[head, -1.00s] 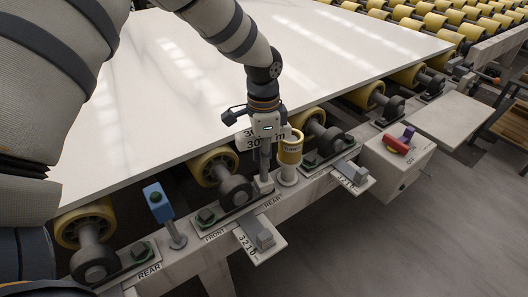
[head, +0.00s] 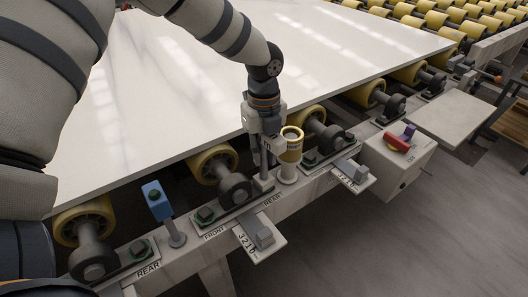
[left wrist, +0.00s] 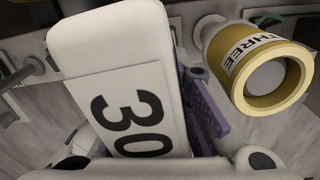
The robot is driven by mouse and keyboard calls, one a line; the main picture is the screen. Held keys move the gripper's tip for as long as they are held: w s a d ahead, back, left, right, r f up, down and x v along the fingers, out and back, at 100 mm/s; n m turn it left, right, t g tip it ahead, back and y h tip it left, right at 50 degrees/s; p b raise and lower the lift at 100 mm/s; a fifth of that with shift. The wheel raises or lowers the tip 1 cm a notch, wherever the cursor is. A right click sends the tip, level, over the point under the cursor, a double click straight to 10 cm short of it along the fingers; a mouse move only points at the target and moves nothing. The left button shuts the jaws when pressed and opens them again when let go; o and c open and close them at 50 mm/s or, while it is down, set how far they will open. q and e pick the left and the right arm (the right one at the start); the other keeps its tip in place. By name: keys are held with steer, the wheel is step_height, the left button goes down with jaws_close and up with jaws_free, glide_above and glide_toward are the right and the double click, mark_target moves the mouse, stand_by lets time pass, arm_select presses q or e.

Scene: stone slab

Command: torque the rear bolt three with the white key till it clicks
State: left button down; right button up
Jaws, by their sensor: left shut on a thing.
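The white key (head: 252,120) is in my left gripper (head: 268,122), which is shut on it above the rail's front side. Its label reading 30 (left wrist: 125,112) fills the middle of the left wrist view. The key's grey shaft (head: 264,160) points down to the rail spot marked REAR, beside the middle roller bearing. The bolt head under it is hidden, so I cannot tell how it sits. A yellow cup marked THREE (left wrist: 258,65) stands close beside the key; in the head view the yellow cup (head: 291,147) is on a grey post just right of the shaft. My right gripper is not in view.
A blue block (head: 156,200) stands on a post at left. Scale plates with grey blocks (head: 258,236) jut from the rail. A control box (head: 398,162) with a red switch is at right. The white slab (head: 200,90) lies on yellow rollers behind.

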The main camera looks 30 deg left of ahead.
mark_target(263, 141)
arm_select(q)
steer(key=shift+w+r+p, duration=0.1)
steer(key=shift+r+p, duration=0.3)
steer(key=shift+r, duration=1.45)
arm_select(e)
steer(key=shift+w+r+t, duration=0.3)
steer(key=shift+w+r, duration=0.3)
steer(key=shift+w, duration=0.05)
arm_select(q)
steer(key=shift+r+p, duration=0.45)
steer(key=shift+r, duration=2)
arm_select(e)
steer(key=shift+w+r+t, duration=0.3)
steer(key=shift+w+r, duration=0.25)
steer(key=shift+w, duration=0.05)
